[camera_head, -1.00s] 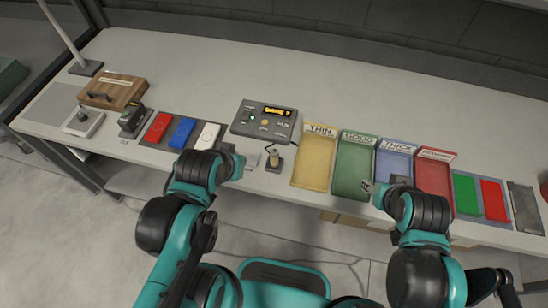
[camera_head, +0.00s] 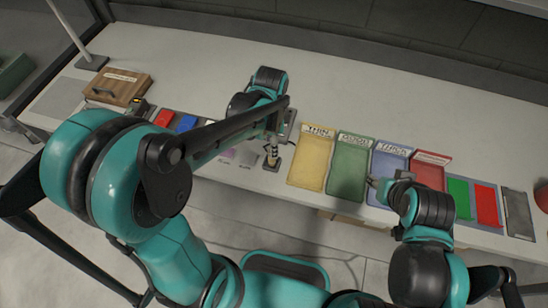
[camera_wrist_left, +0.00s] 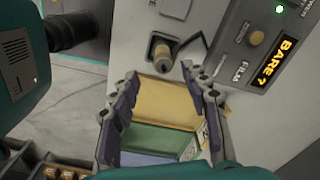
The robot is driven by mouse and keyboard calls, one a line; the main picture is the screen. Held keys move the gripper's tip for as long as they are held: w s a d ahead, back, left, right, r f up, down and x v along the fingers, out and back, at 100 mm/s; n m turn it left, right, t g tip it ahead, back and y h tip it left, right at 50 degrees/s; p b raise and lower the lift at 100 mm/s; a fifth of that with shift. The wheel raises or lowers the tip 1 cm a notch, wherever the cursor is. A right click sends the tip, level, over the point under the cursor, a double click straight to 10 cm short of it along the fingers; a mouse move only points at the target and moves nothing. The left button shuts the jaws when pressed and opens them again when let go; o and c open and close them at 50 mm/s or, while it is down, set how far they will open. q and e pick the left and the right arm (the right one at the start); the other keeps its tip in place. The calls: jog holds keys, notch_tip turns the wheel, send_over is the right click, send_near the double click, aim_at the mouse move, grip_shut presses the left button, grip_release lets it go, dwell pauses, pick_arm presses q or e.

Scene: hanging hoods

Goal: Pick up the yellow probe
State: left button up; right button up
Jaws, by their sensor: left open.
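The yellow probe (camera_head: 272,156) stands in a small dark holder on the bench, left of the yellow tray. It also shows in the left wrist view (camera_wrist_left: 163,53), beyond the fingertips. My left gripper (camera_head: 274,128) is above and just behind the probe in the head view, partly hidden by its own arm. In the left wrist view my left gripper (camera_wrist_left: 160,78) has its fingers spread apart with nothing between them, and it is apart from the probe. My right gripper (camera_head: 373,183) is at the front of the blue tray; its fingers are too small to read.
The gauge box (camera_wrist_left: 270,45), its display reading "BARE ?", is close beside the left fingers and mostly hidden in the head view. Yellow (camera_head: 310,160), green (camera_head: 347,168), blue (camera_head: 385,160) and red trays (camera_head: 430,172) line the bench to the right.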

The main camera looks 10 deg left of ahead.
pick_arm(q)
notch_tip(320, 180, down, 3)
jog(key=shift+r+b, duration=0.1)
jog(key=shift+b, duration=0.4)
jog(key=f, duration=0.1)
jog(key=f+b, duration=0.1)
jog(key=f, duration=0.1)
jog(key=f+b, duration=0.1)
jog(key=f, duration=0.1)
jog(key=shift+w+f, duration=0.2)
jog(key=shift+w, duration=0.1)
jog(key=shift+r, duration=0.1)
jog(key=shift+c, duration=0.2)
grip_shut()
